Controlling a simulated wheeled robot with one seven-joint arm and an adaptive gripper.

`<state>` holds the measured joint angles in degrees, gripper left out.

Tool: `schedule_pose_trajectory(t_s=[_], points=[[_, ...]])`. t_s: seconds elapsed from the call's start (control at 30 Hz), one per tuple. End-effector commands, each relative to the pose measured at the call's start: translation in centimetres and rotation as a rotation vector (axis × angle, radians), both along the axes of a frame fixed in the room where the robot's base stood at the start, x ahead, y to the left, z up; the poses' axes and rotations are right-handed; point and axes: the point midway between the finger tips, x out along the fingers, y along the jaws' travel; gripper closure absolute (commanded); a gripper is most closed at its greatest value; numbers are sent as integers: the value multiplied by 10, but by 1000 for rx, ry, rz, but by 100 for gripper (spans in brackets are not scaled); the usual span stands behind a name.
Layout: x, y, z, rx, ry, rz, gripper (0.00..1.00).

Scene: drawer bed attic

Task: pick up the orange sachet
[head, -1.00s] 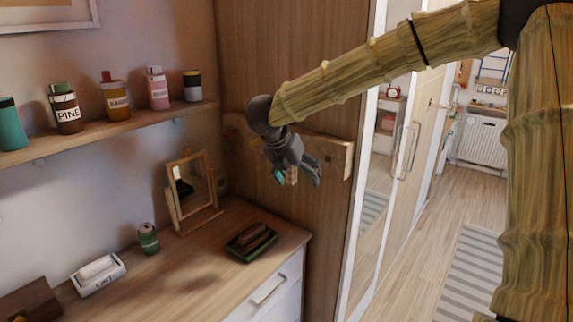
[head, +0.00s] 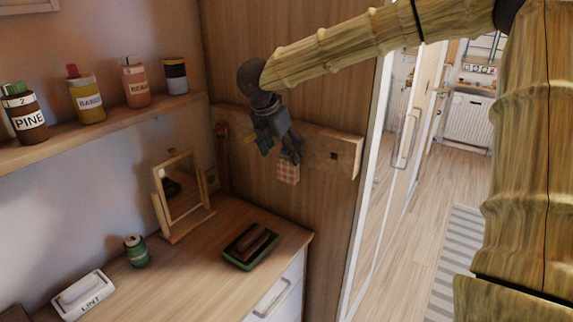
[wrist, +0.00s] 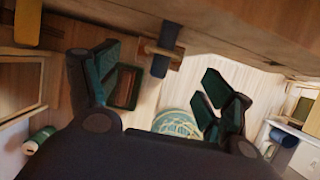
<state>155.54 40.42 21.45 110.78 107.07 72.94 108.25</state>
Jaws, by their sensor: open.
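A small orange-and-pale checked pouch (head: 287,172), which looks like the orange sachet, hangs at the wooden board on the wardrobe side. Its top is hidden behind my gripper (head: 279,152). My gripper points down in front of the board, its fingers just above and left of the pouch; I cannot tell whether they touch it. In the wrist view my gripper (wrist: 160,75) has its dark green fingers spread wide, with nothing held between them. A yellow-orange piece (wrist: 25,22) shows at the upper left there; I cannot tell what it is.
The wooden board (head: 335,158) runs along the wardrobe panel. Below are a dresser with a green tray (head: 250,246) holding brown blocks, a standing mirror (head: 182,190), a green can (head: 136,251) and a white lint box (head: 83,294). A shelf (head: 100,132) holds several bottles.

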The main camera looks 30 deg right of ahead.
Motion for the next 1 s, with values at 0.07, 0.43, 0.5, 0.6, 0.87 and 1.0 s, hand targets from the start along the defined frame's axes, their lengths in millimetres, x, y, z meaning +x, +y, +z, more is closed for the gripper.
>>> schedule_pose_trajectory(t_s=[0.07, 0.43, 0.5, 0.6, 0.87, 1.0], points=[[1, -3, -6, 0, 0, 1, 20], [8, -11, -37, 0, 3, 3, 20], [9, -14, -46, 0, 3, 4, 20], [11, -17, -54, -1, -1, 4, 20], [11, -18, -59, -1, -1, 4, 20], [11, -18, -59, -1, -1, 4, 32]])
